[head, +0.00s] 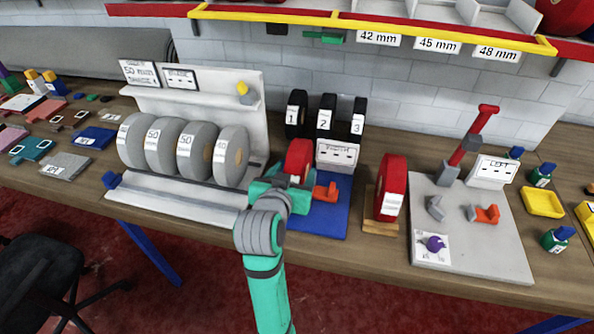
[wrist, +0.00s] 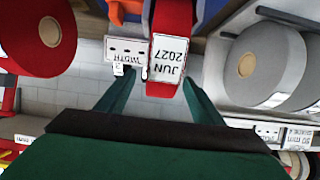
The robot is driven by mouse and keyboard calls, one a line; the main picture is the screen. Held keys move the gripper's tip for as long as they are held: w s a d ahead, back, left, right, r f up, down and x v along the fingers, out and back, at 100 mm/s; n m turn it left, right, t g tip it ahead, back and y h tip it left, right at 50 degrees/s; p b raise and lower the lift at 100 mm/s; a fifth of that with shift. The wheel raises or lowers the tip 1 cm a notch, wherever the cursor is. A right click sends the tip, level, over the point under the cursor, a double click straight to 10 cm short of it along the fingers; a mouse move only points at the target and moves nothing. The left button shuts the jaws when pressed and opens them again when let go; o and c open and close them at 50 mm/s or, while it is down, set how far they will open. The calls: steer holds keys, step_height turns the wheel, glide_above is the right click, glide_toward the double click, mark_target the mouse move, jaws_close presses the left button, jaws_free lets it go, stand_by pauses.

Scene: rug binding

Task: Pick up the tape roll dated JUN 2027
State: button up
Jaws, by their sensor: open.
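A red tape roll with a white label reading JUN 2027 (wrist: 170,20) is at the top middle of the wrist view, its label upside down there. In the head view a red roll (head: 299,158) stands over the blue mat (head: 325,218), partly hidden by my gripper (head: 290,186). In the wrist view my green gripper (wrist: 158,85) is open, with one finger on each side of the labelled roll's near end. I cannot tell whether either finger touches it. A second red roll (head: 391,188) stands on a wooden base to the right; its label is too small to read.
Several grey rolls (head: 237,156) stand in a white rack (head: 190,200) to the left. Black rolls numbered 1, 2 and 3 (head: 327,115) are behind. An orange piece (head: 326,191) lies beside my gripper. A grey board with tools (head: 480,250) is at right.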

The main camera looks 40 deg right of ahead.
steer(key=x, duration=0.7)
steer(key=shift+w+r, duration=0.3)
steer(key=shift+w, duration=0.05)
steer(key=shift+d, duration=0.3)
steer(key=shift+w+a, duration=0.15)
steer(key=shift+a, duration=0.05)
jaws_close()
steer(key=shift+d+r, duration=0.1)
